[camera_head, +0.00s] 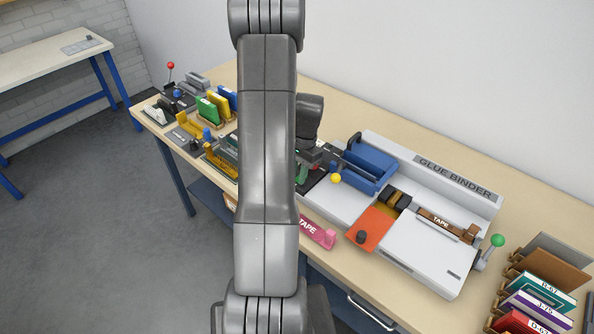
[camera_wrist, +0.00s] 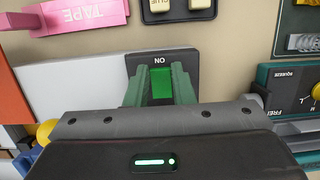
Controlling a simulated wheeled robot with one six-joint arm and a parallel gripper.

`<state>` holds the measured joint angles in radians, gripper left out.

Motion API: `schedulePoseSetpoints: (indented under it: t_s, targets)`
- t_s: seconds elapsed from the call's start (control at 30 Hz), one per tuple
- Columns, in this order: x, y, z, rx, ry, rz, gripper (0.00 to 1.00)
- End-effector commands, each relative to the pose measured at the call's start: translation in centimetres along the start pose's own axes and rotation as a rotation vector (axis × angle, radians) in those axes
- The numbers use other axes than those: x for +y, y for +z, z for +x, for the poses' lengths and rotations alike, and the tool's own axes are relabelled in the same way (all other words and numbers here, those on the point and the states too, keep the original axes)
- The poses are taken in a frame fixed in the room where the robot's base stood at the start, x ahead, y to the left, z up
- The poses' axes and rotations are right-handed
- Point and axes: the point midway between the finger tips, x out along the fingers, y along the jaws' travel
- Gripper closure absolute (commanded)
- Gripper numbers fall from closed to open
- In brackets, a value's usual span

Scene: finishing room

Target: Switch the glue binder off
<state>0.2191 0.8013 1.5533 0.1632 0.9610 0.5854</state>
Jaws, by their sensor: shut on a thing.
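The glue binder (camera_head: 410,262) is a long white machine on the bench, with a blue clamp (camera_head: 372,163), an orange plate (camera_head: 372,230) and a green-knobbed lever (camera_head: 497,240) at its right end. In the wrist view a green switch (camera_wrist: 162,88) sits on a dark plate (camera_wrist: 150,60) whose lettering, upside down here, reads ON. My gripper (camera_wrist: 160,78) has its green fingers on either side of this switch and is shut on it. In the head view my arm hides most of the gripper and the switch at the binder's left end.
A pink tape holder (camera_head: 318,235) lies at the binder's front; it also shows in the wrist view (camera_wrist: 85,14). Colored book blocks stand in a rack (camera_head: 497,309) at the right. Several small fixtures crowd the bench's left end. A dark green panel (camera_wrist: 285,88) is close beside my gripper.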

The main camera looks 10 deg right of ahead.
Motion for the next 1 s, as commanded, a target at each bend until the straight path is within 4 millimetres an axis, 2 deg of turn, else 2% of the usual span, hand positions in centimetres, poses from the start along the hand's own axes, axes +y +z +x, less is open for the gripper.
schedulePoseSetpoints:
  t_s: [0.43, 0.47, 0.53, 0.57, 0.87, 1.0]
  targets:
    - [0.0, -0.1, -0.1, -0.046, -0.002, -0.003, 1.00]
    - [0.0, -0.1, -0.1, -0.046, -0.002, -0.003, 0.72]
    - [0.0, -0.1, -0.1, -0.046, -0.002, -0.002, 0.59]
    - [0.0, -0.1, -0.1, -0.046, -0.002, -0.002, 0.56]
    - [0.0, -0.2, -0.2, -0.045, -0.003, -0.002, 0.56]
    - [-0.1, -0.3, -1.5, -0.042, -0.005, -0.002, 0.56]
